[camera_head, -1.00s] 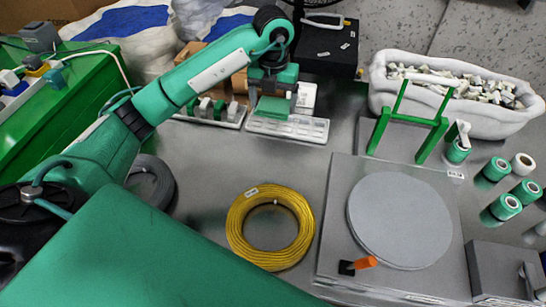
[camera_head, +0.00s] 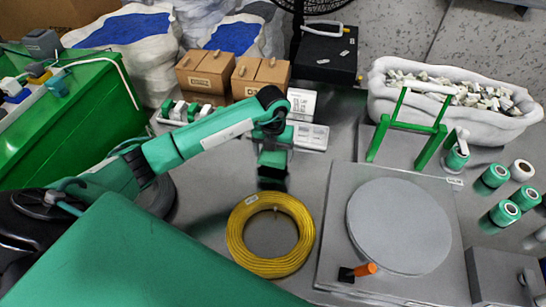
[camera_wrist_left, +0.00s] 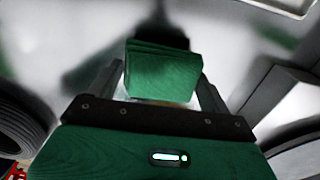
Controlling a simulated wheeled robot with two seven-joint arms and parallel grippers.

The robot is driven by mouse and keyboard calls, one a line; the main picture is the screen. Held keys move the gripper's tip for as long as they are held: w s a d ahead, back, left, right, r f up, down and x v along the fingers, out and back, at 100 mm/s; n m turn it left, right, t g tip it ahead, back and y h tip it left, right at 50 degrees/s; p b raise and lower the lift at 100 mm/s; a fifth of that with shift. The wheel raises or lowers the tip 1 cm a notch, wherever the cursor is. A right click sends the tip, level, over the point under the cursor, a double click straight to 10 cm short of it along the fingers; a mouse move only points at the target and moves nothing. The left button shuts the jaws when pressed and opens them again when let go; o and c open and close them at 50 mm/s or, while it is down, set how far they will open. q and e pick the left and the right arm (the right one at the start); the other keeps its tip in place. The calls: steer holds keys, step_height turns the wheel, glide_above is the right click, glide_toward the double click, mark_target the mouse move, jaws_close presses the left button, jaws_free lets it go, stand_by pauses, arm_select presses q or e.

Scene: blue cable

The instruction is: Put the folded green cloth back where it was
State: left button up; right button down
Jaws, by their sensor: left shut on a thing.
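My left gripper (camera_head: 272,180) is above the steel table, just behind the yellow cable coil and in front of the white tray (camera_head: 312,136). It is shut on the folded green cloth (camera_wrist_left: 163,75), which shows between its two fingers in the left wrist view. The folded layers show along the cloth's upper edge. In the head view I cannot clearly tell the cloth from the gripper. The part of the white tray that shows has no cloth on it; my arm hides its left part. My right gripper is not in view.
The yellow cable coil (camera_head: 238,248) lies in front of the gripper. A grey plate with a round disc (camera_head: 400,225) is to its right. A green stand (camera_head: 440,132), cardboard boxes (camera_head: 206,73) and a white bin (camera_head: 385,105) are behind. Green tape rolls (camera_head: 495,173) are far right.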

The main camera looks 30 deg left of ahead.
arm_select(q)
step_height(320, 180, down, 3)
steer(key=shift+r, duration=0.2)
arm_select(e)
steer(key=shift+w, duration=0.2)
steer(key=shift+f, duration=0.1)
arm_select(q)
steer(key=shift+f, duration=0.1)
steer(key=o, duration=0.7)
steer(key=shift+o, duration=0.9)
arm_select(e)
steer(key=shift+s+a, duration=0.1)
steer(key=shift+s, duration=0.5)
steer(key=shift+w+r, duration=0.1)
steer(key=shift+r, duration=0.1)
